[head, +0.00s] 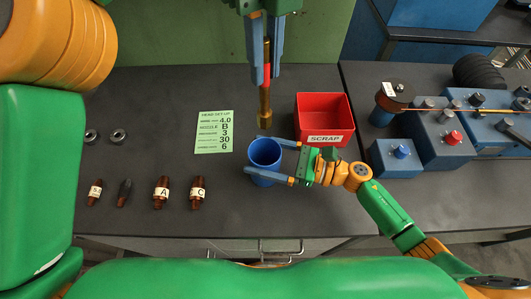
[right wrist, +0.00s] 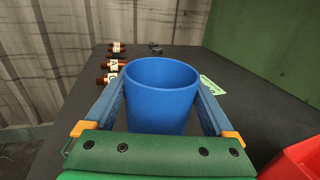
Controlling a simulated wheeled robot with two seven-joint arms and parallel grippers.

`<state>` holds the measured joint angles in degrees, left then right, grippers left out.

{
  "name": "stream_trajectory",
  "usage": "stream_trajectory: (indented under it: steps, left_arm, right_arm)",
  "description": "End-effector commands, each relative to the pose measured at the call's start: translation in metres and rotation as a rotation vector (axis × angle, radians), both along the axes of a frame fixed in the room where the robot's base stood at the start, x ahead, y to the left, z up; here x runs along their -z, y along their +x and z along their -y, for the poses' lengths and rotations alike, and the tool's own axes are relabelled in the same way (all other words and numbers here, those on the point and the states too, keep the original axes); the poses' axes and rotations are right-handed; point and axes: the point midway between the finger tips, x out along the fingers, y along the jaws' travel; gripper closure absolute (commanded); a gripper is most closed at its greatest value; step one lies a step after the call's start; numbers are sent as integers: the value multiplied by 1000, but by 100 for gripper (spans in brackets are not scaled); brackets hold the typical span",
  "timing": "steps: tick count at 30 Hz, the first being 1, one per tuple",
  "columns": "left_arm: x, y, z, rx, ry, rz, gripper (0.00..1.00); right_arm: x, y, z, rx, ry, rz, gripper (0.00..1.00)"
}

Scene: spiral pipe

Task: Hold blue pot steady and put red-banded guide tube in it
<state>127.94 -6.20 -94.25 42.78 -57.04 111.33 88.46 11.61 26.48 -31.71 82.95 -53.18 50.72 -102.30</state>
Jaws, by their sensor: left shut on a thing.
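The red-banded guide tube (head: 265,98) is a brass-coloured tube hanging upright, its red band between the blue fingers of my left gripper (head: 266,78). My left gripper is shut on it. The tube's lower end is above and behind the blue pot (head: 264,177), with a gap between them in the picture. The pot stands upright on the dark table, and it also shows in the right wrist view (right wrist: 160,105). My right gripper (right wrist: 162,90) has its fingers spread on either side of the pot. A narrow gap seems to show beside the pot's wall; contact is unclear.
A red SCRAP bin (head: 325,116) stands right of the pot, close to my right gripper. A green note card (head: 213,132) lies left of it. Several brown labelled pieces (head: 161,193) and two metal rings (head: 118,136) lie further left. Blue equipment boxes (head: 445,138) stand at right.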

Motion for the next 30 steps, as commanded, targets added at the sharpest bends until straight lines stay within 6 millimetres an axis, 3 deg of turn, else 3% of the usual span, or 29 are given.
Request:
stream_trajectory:
  steps: [1, 5, 6, 30]
  left_arm:
    - [0, 0, 0, 0, 0, 0, 100]
    - [0, 0, 0, 0, 0, 0, 100]
    - [0, 0, 0, 0, 0, 0, 100]
    - [52, 0, 0, 1, 0, -1, 100]
  right_arm:
    - [0, 0, 0, 0, 0, 0, 30]
    - [0, 0, 0, 1, 0, 0, 65]
    - [0, 0, 0, 1, -1, 0, 69]
    - [0, 0, 1, 1, -1, 0, 69]
